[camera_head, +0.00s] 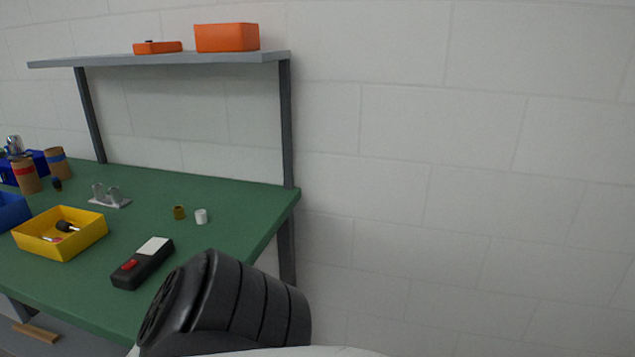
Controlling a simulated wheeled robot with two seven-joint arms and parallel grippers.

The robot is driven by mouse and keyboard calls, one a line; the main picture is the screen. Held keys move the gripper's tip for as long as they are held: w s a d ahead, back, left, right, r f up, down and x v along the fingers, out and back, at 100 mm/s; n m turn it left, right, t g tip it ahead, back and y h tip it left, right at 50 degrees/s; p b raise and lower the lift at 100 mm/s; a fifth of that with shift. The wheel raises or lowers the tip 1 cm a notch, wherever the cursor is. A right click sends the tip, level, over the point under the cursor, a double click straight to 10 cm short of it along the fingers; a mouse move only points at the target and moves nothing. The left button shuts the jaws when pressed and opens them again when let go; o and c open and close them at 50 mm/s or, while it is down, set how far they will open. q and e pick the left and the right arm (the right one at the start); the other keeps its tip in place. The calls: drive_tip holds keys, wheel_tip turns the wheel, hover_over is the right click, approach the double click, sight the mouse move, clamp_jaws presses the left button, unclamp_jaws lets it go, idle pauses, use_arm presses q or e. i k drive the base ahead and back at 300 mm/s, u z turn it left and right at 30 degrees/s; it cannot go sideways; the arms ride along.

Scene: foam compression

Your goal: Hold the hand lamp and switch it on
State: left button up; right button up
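The hand lamp (143,263) lies on the green table near its right front side. It is a black oblong body with a red switch (129,265) on its near end and a white panel (154,246) on its far end. I cannot tell whether the lamp is lit. Neither of my grippers shows in the head view. A dark ribbed link of my own arm rises at the bottom centre, just right of the lamp in the picture, and hides part of the table's right front edge.
On the green table (200,258) stand a yellow bin (80,241) with small items, blue bins (10,211) at the left, cardboard tubes (58,163), a metal bracket (109,197), and small brown (179,212) and white (201,216) cylinders. A shelf (180,58) above holds orange boxes (227,38).

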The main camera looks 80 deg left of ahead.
sight(132, 263)
drive_tip(key=u, duration=1.3)
drive_tip(key=i, duration=1.35)
drive_tip(key=u, duration=2.35)
